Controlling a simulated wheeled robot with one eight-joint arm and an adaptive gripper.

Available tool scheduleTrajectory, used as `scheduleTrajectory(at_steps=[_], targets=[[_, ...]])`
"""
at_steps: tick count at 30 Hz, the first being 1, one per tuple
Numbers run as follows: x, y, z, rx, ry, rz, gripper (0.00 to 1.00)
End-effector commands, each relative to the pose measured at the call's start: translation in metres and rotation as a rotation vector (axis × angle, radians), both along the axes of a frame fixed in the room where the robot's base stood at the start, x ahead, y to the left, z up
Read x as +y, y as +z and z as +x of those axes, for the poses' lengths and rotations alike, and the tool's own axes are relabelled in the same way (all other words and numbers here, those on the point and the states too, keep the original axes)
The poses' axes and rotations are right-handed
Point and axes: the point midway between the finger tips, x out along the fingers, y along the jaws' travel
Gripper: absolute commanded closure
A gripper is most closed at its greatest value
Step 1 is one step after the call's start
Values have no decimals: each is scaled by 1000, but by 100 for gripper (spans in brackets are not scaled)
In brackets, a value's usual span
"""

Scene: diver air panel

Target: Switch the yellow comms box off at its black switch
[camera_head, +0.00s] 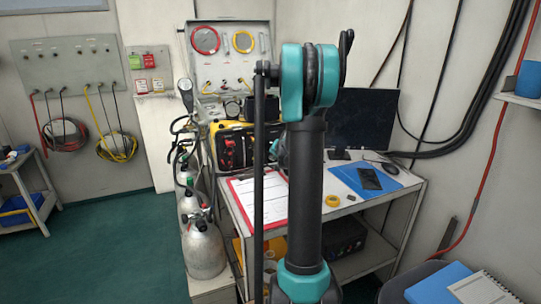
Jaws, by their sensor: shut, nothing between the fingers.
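The yellow comms box (247,129) stands at the back left of the desk, below the gauge panel. Its dark front panel (231,149) faces me and carries several small red and black fittings. I cannot tell which of these is the black switch. My own teal and black arm rises in front of the desk and covers the box's right end. My gripper does not show; the far end of the arm is hidden behind its nearer links.
The desk holds a red-edged clipboard (256,200), a yellow tape roll (332,200), a blue folder (366,180) and a monitor (366,118). Gas cylinders (204,250) stand at the desk's left. Green floor (110,240) is clear further left. A chair corner (400,280) is at lower right.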

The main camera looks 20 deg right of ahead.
Motion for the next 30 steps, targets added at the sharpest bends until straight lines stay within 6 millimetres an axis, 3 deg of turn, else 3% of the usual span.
scheduleTrajectory(at_steps=[30], targets=[[0, 1, 9, 0, 0, 0, 100]])
